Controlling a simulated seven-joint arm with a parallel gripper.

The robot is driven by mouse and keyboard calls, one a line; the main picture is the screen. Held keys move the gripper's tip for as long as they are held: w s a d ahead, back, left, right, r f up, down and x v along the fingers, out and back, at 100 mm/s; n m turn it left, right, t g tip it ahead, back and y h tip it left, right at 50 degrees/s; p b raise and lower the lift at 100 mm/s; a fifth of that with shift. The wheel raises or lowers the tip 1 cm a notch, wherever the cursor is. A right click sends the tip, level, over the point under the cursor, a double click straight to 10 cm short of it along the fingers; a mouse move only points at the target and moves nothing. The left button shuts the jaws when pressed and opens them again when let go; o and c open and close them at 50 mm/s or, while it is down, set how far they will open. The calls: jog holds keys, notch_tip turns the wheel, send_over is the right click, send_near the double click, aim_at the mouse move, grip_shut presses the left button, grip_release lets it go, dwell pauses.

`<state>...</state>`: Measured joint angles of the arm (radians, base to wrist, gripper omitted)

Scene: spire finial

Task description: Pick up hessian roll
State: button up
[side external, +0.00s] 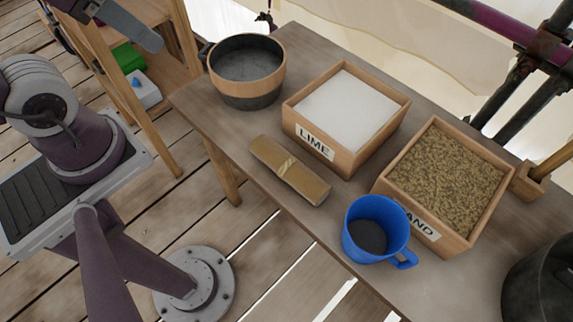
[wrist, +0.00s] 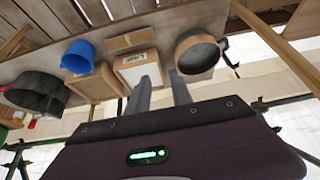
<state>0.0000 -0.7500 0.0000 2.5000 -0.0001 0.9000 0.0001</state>
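The hessian roll (side external: 290,170) is a tan roll with a pale tie round its middle. It lies on the near edge of the wooden bench, in front of the box marked LIME. In the wrist view the roll (wrist: 133,39) shows small, beyond the lime box. My gripper (wrist: 163,78) shows in the wrist view with its two grey fingers apart and nothing between them. It is well away from the roll.
The lime box (side external: 318,145) stands behind the roll. A round wood-banded tub (side external: 247,88) is to its left. A blue mug (side external: 376,228) and a sand box (side external: 437,232) are to its right. A dark bucket (side external: 540,285) stands at far right. Bare bench (side external: 220,130) lies left of the roll.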

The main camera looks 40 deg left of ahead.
jog(key=o, duration=1.1)
